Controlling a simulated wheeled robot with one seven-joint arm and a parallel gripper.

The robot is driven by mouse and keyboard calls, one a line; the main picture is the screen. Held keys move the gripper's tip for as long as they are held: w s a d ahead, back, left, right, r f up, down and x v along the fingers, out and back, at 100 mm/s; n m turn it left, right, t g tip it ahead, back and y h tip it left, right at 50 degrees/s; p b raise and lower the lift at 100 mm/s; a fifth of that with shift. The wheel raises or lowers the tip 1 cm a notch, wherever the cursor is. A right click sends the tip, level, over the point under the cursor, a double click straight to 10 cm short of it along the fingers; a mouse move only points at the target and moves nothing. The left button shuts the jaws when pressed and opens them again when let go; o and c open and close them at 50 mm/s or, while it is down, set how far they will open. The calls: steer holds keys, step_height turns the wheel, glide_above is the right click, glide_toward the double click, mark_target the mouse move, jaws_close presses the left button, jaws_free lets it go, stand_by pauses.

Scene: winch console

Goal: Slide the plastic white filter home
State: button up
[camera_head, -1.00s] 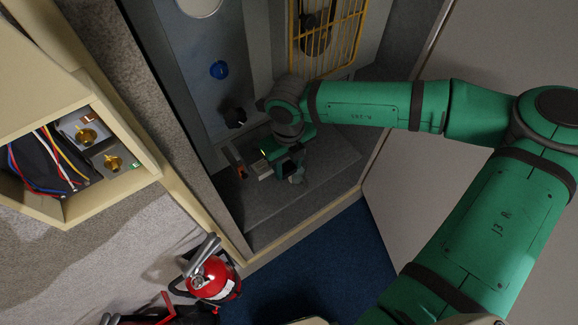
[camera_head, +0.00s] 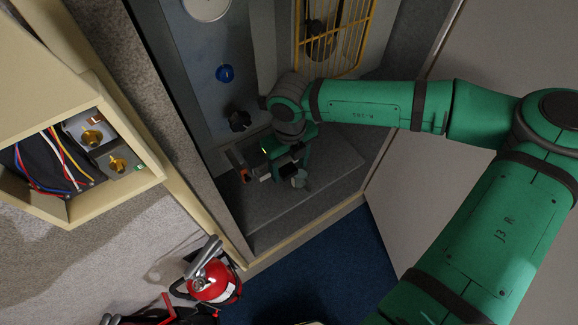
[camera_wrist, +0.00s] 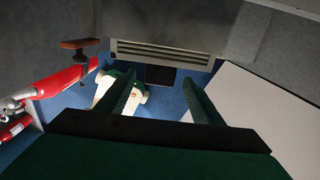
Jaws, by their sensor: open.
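My gripper (camera_head: 286,168) is low inside the console recess, near the step at its bottom. In the wrist view my gripper (camera_wrist: 159,80) has its two green fingers wide apart with nothing between them. A small whitish piece (camera_head: 265,178) shows beside the gripper in the head view. It may be the white filter, but it is too small and too covered by the gripper to tell. I cannot make out the filter or its slot in the wrist view.
A black knob (camera_head: 239,120), a blue knob (camera_head: 225,73) and a yellow grille (camera_head: 334,40) are on the console. An orange-ended handle (camera_head: 239,165) stands left of the gripper. A red fire extinguisher (camera_head: 212,280) is outside. A louvred vent (camera_wrist: 162,53) shows in the wrist view.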

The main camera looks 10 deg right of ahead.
step_height(320, 180, up, 10)
stand_by(0.4)
steer(key=shift+s, duration=0.1)
steer(key=shift+c, duration=0.6)
